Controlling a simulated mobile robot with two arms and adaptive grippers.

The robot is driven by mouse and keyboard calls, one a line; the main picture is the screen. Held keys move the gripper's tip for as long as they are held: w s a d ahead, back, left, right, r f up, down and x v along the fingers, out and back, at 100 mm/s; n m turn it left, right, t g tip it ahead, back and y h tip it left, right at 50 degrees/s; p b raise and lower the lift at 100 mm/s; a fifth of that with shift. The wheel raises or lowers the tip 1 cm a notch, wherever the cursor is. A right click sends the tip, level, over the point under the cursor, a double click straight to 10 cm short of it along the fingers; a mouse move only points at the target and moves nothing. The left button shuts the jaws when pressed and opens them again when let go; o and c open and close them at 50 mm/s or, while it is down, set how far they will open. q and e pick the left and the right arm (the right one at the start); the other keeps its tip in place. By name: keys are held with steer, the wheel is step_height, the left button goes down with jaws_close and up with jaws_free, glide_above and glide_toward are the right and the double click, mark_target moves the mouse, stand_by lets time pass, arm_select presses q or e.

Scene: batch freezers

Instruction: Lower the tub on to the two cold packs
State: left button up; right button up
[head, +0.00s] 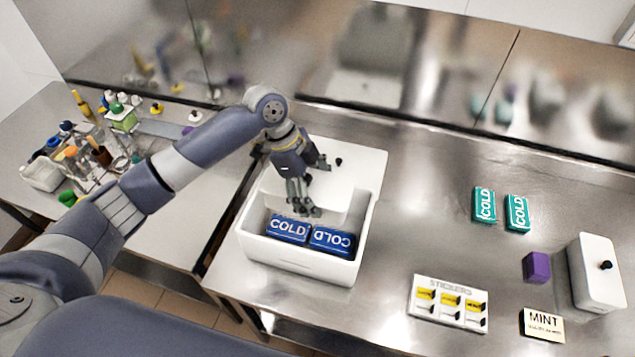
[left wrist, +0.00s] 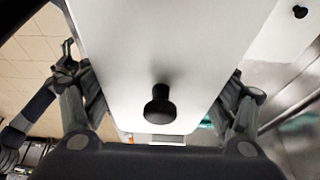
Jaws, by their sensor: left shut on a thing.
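My left gripper (head: 300,205) points down over the open white box (head: 305,262). It is shut on a white tub (head: 334,203), which hides partly behind the fingers. In the left wrist view the tub's white top (left wrist: 165,50) fills the space between my fingers, with a black knob on it. Two blue cold packs lie side by side in the box, a left one (head: 288,228) and a right one (head: 333,240). The tub is over the back part of the box. I cannot tell whether it touches the packs.
A white lid (head: 365,165) with a black knob lies behind the box. To the right are two teal cold packs (head: 484,205), a purple block (head: 537,267), another white tub (head: 597,272), a sticker holder (head: 448,303) and a MINT label (head: 542,324). Bottles crowd the far left.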

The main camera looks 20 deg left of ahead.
arm_select(q)
steer(key=shift+s+d+f+b, duration=0.15)
steer(key=shift+f+b, duration=0.1)
steer(key=shift+f, duration=0.15)
steer(key=shift+s+a+f+b, duration=0.1)
steer(key=shift+s+f+b, duration=0.1)
steer(key=shift+f, duration=0.2)
arm_select(e)
steer(key=s+f, duration=0.1)
steer(key=s, duration=0.4)
arm_select(q)
steer(key=f+b, duration=0.3)
steer(key=f, duration=0.1)
steer(key=shift+w+f+b, duration=0.1)
steer(key=shift+w+b, duration=0.2)
step_height(320, 180, down, 5)
steer(key=b, duration=0.4)
steer(key=shift+r, duration=0.2)
step_height(320, 180, down, 2)
steer(key=shift+b, duration=1.25)
steer(key=shift+f, duration=0.2)
arm_select(e)
step_height(320, 180, down, 11)
steer(key=w, duration=0.3)
steer(key=shift+r, duration=0.15)
